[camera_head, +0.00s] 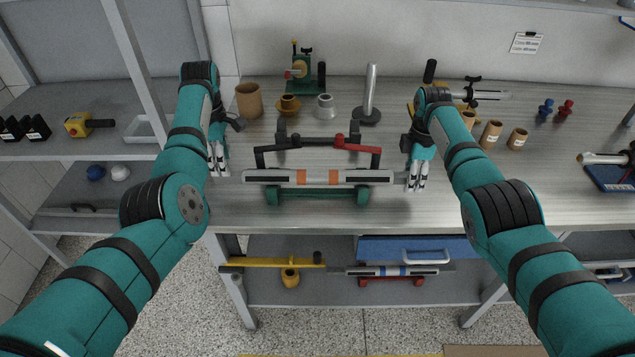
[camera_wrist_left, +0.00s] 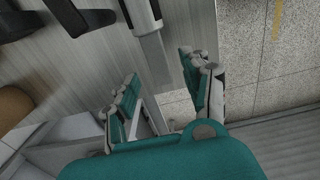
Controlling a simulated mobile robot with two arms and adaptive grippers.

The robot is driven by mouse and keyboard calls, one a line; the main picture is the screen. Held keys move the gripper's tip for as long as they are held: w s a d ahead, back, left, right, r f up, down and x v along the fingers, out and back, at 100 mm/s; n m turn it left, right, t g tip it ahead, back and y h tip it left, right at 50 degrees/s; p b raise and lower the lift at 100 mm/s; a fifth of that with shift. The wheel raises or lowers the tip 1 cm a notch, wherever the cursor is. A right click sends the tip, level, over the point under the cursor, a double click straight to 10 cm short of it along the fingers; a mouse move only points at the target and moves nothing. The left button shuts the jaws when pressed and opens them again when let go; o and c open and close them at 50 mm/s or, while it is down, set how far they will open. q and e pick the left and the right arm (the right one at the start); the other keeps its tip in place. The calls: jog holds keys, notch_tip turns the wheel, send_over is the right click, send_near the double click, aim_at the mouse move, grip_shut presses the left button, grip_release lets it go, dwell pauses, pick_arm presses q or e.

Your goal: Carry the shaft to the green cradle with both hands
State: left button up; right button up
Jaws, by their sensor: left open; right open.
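The shaft (camera_head: 318,177), grey with two orange bands and dark sections, lies level across the green cradle (camera_head: 318,197) near the table's front edge. My left gripper (camera_head: 218,174) is open at the shaft's left end. In the left wrist view, the shaft's thin end (camera_wrist_left: 155,62) lies between the spread fingers of my left gripper (camera_wrist_left: 162,82), with gaps visible on both sides. My right gripper (camera_head: 418,187) is open at the shaft's right end; whether its fingers touch the shaft is unclear.
A black and red handled bar (camera_head: 320,142) stands just behind the shaft. A brown cup (camera_head: 249,100), a metal post (camera_head: 370,95) and a green device (camera_head: 303,72) stand further back. Below, another shaft with blue bands (camera_head: 392,271) lies on a red cradle (camera_head: 391,281).

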jog(key=shift+r, duration=0.25)
pick_arm(q)
notch_tip(320, 180, up, 7)
pick_arm(e)
notch_tip(320, 180, up, 12)
jog(key=shift+f, duration=0.25)
pick_arm(q)
jog(key=shift+f, duration=0.2)
pick_arm(e)
jog(key=shift+f, duration=0.1)
